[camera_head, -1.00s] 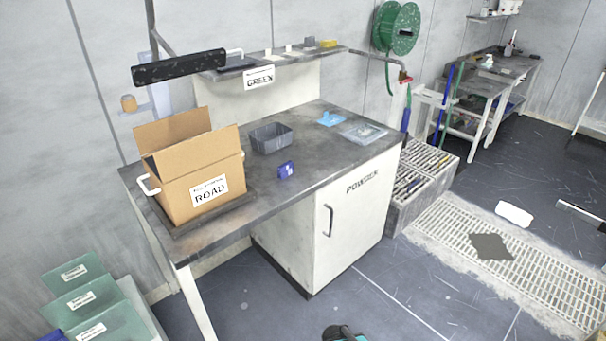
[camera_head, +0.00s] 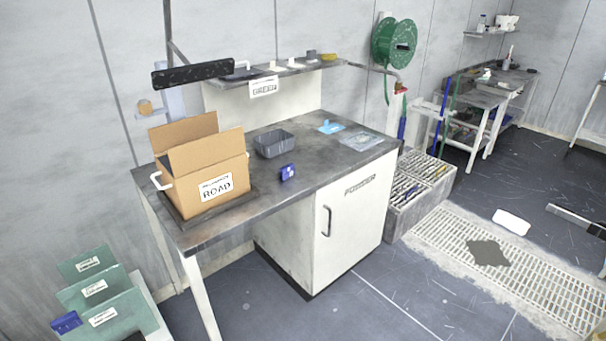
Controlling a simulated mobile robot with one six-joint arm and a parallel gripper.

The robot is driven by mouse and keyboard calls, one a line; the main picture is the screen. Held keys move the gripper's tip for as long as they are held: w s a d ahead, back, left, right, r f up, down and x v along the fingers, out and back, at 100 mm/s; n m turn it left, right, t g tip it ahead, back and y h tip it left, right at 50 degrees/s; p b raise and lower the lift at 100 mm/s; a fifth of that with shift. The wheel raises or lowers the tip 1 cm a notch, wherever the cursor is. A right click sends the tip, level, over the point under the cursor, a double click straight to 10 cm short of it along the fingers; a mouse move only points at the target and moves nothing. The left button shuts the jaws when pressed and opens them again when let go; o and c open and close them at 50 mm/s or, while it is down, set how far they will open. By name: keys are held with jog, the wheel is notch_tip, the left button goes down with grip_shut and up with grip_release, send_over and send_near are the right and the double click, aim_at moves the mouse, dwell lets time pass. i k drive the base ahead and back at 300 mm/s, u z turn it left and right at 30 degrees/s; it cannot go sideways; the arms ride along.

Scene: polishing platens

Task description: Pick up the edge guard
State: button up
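I cannot tell for certain which thing is the edge guard. A small blue block with white marks (camera_head: 288,172) stands near the front edge of the dark workbench top (camera_head: 245,205), right of the cardboard box. Another blue piece (camera_head: 66,322) lies at the left of the green labelled bins at the lower left. My gripper is not visible; only a small dark shape shows at the bottom edge, below the bins, and I cannot tell what it is.
The open cardboard box marked ROAD (camera_head: 208,180), a grey tray (camera_head: 273,145) and a clear flat packet (camera_head: 361,140) are on the bench. A white cabinet (camera_head: 345,230) stands beneath. Open floor (camera_head: 400,300) lies in front, with a grating (camera_head: 530,270) at right.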

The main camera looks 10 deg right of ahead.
aim_at(285, 172)
jog(key=u, duration=0.15)
jog(key=i, duration=0.95)
jog(key=u, duration=4.4)
jog(key=i, duration=0.1)
jog(key=z, duration=3.15)
jog(key=k, duration=0.35)
jog(key=u, duration=0.15)
